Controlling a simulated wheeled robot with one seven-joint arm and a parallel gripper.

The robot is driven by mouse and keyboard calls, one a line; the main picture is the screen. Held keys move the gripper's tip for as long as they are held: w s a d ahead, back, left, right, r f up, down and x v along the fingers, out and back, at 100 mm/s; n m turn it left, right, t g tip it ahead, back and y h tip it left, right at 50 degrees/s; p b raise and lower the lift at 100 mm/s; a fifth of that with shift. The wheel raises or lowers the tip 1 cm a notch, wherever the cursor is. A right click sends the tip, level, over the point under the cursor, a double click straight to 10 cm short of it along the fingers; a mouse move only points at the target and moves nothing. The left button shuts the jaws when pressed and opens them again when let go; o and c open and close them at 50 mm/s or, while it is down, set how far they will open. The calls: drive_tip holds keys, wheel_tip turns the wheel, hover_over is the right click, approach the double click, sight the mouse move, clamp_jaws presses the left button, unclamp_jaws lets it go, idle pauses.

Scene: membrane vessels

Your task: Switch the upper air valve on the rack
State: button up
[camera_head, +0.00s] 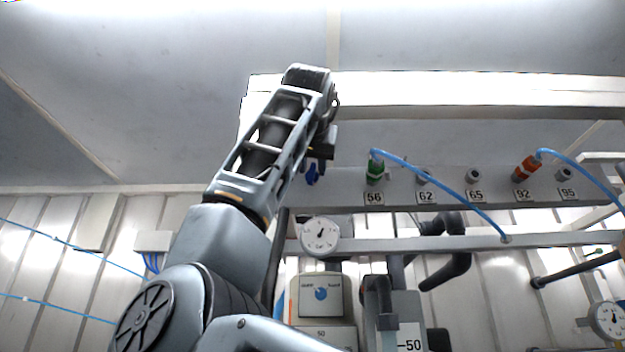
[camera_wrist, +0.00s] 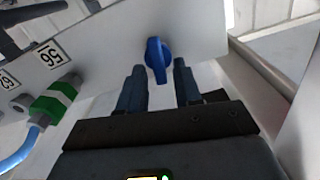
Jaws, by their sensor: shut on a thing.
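The upper air valve is a blue knob (camera_wrist: 156,55) on the pale panel of the rack, seen near the top centre of the wrist view. In the head view the blue knob (camera_head: 311,175) shows just below my gripper (camera_head: 320,163), partly hidden by it. In the wrist view my gripper (camera_wrist: 160,68) has its two dark fingers on either side of the knob's handle. It is shut on the handle, though the exact contact is hard to see.
A green fitting (camera_head: 375,172) with a blue hose sits right of the knob, above label 56. An orange fitting (camera_head: 526,168) and several grey ports continue along the rack panel. A round gauge (camera_head: 320,236) and a blue-dial box (camera_head: 321,295) are below.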

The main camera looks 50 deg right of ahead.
drive_tip(key=shift+m, duration=0.3)
drive_tip(key=m, duration=0.3)
drive_tip(key=shift+s+d+m, duration=0.1)
drive_tip(key=shift+s+m, duration=0.05)
drive_tip(key=shift+m, duration=0.25)
drive_tip(key=m, duration=0.3)
drive_tip(key=shift+s+d+f+m, duration=0.1)
drive_tip(key=shift+s+f+m, duration=0.1)
drive_tip(key=shift+m, duration=0.1)
drive_tip(key=m, duration=0.4)
drive_tip(key=shift+f, duration=0.2)
drive_tip(key=shift+d+f+m, duration=0.1)
drive_tip(key=shift+f+m, duration=0.05)
drive_tip(key=shift+m, duration=0.8)
drive_tip(key=shift+f+m, duration=0.1)
drive_tip(key=shift+m, duration=0.85)
drive_tip(key=shift+s, duration=0.1)
drive_tip(key=o, duration=0.7)
